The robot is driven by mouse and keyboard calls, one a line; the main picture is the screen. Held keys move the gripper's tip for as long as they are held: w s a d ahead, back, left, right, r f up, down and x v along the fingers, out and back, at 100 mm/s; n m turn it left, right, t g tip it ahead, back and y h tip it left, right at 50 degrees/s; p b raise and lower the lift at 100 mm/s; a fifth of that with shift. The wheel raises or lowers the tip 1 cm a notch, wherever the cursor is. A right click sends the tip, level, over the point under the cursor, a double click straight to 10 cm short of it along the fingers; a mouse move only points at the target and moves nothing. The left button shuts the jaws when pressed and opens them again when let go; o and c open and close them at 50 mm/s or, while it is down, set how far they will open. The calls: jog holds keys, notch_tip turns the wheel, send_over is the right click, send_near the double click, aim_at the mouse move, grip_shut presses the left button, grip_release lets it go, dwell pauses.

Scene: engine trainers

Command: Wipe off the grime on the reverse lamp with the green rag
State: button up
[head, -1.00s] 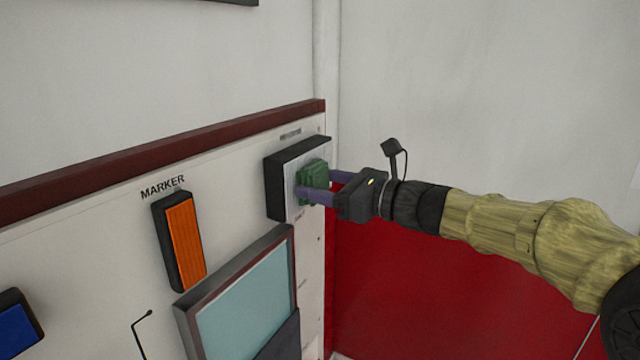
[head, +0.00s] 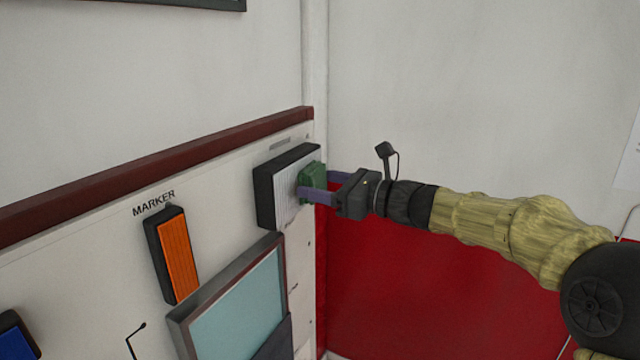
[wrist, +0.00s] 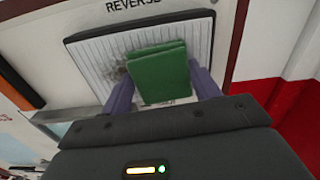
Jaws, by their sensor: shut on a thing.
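The reverse lamp (head: 286,182) is a white ribbed rectangle in a black frame, mounted on the board at its right end. In the wrist view the lamp (wrist: 95,58) fills the upper middle, under a "REVERSE" label. A dark smudge of grime (wrist: 117,76) shows on the lens just left of the rag. The green rag (head: 313,180) is a folded pad; it also shows in the wrist view (wrist: 160,75). My gripper (head: 320,184) is shut on the rag and holds it in front of the lamp, seemingly against its face. The lens behind the rag is hidden.
An orange marker lamp (head: 175,254) is on the board left of the reverse lamp. Below is a framed pale blue panel (head: 238,305). A blue lamp (head: 14,335) is at lower left. A red wall band (head: 430,285) lies below my arm.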

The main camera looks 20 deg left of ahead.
jog(key=shift+w+r+p, duration=0.15)
jog(key=shift+w+p, duration=0.35)
jog(key=shift+p, duration=0.05)
jog(key=w+p, duration=0.1)
jog(key=w, duration=0.2)
jog(key=shift+d+p, duration=0.1)
jog(key=shift+p, duration=0.3)
jog(key=shift+d+f, duration=0.1)
jog(key=shift+f, duration=0.1)
jog(key=shift+s, duration=0.15)
jog(key=shift+s+a+f+b, duration=0.1)
jog(key=shift+s+a+b, duration=0.1)
jog(key=shift+s+b, duration=0.8)
jog(key=shift+s+a+b, duration=0.1)
jog(key=shift+s+b, duration=0.6)
jog(key=shift+s, duration=0.05)
jog(key=shift+s+r, duration=0.15)
jog(key=shift+r, duration=0.05)
